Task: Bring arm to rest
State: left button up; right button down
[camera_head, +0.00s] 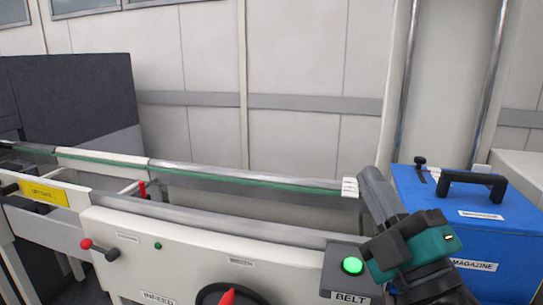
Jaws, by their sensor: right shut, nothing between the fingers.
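My right gripper (372,181) comes in from the lower right, with its grey fingers pointing up and slightly left. The fingers are together, with nothing between them. They show just right of the rail's white end piece (350,187) and left of the blue box; I cannot tell whether they touch either. The teal and black wrist covers part of the area behind the BELT panel. My left gripper is not in view.
A feeder trolley (200,248) with a long green-edged rail (250,180) crosses the view. Its BELT button (352,265) glows green beside my wrist. A blue MAGAZINE box (488,240) with a black handle (472,180) stands right. A dark partition (70,95) is at left.

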jog(key=s+d+f+m+g+h, duration=0.1)
jog(key=d+f+m+g+h, duration=0.25)
jog(key=f, duration=0.45)
jog(key=s+d+f+m+g+h, duration=0.1)
jog(key=d+f+m+g+h, duration=0.15)
jog(key=f+m, duration=0.35)
jog(key=s+d+f+m+g+h, duration=0.1)
jog(key=d+f+m+g+h, duration=0.25)
jog(key=f, duration=0.55)
jog(key=s+a+f+m+g+y, duration=0.2)
jog(key=s+f+m+g, duration=0.1)
jog(key=s+f+g, duration=0.95)
pick_arm(q)
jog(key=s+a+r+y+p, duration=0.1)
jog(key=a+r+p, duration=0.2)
jog(key=p, duration=0.6)
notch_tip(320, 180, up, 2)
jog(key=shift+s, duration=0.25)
pick_arm(e)
jog(key=w+a+t, duration=0.1)
jog(key=t, duration=0.2)
jog(key=w+a+t+y, duration=0.1)
jog(key=t, duration=0.2)
jog(key=w+a+t, duration=0.1)
jog(key=t, duration=0.2)
jog(key=shift+w+a+f+n+t+y, duration=0.1)
jog(key=shift+w+f+n+t+y, duration=0.1)
jog(key=shift+w+n+t+y, duration=0.1)
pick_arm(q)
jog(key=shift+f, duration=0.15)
